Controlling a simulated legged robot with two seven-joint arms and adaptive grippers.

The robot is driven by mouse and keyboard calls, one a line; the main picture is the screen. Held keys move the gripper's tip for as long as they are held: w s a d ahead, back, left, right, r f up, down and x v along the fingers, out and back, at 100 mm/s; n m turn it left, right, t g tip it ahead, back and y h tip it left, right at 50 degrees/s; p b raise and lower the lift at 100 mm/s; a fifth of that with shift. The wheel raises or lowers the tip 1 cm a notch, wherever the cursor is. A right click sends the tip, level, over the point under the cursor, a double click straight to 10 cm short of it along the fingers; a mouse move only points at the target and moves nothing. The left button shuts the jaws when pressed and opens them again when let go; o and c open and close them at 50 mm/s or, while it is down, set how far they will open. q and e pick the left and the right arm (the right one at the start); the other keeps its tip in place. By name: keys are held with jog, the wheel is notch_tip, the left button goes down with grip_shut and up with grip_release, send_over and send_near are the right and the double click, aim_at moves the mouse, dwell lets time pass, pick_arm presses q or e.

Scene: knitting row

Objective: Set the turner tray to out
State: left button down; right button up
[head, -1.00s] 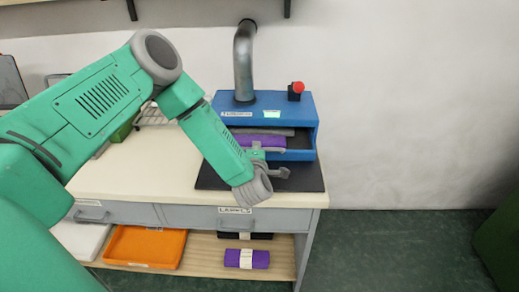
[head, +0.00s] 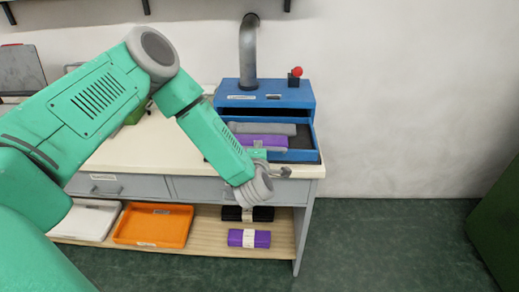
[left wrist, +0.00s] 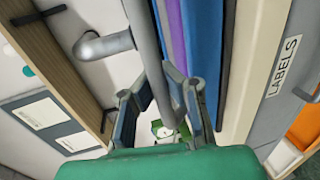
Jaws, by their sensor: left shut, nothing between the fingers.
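The blue turner (head: 265,101) stands on the bench against the wall. Its blue tray (head: 306,157) sticks out at the front, toward me. A purple folded piece (head: 258,139) and a grey one (head: 262,128) lie in the tray. My left gripper (head: 277,174) is at the tray's front edge and hides part of it. It is shut and holds nothing. In the left wrist view the fingers (left wrist: 163,105) are around a long grey bar, with purple and blue strips beside it; whether they touch the bar I cannot tell. My right gripper is out of view.
A red button (head: 296,72) and a grey pipe (head: 248,50) rise from the turner. The bench top (head: 150,150) is clear at front left. Below are drawers, an orange tray (head: 153,224) and a purple bundle (head: 249,238). The floor at right is free.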

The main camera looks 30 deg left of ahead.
pick_arm(q)
jog(key=c, duration=1.6)
grip_release()
jog(key=shift+s+f, duration=0.3)
jog(key=shift+s, duration=0.35)
jog(key=shift+o, duration=0.2)
jog(key=v, duration=1.2)
jog(key=shift+s+d+r, duration=0.15)
jog(key=shift+d+r, duration=0.05)
jog(key=shift+r, duration=0.15)
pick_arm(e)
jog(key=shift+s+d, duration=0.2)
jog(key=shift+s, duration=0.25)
pick_arm(q)
jog(key=shift+a, duration=0.15)
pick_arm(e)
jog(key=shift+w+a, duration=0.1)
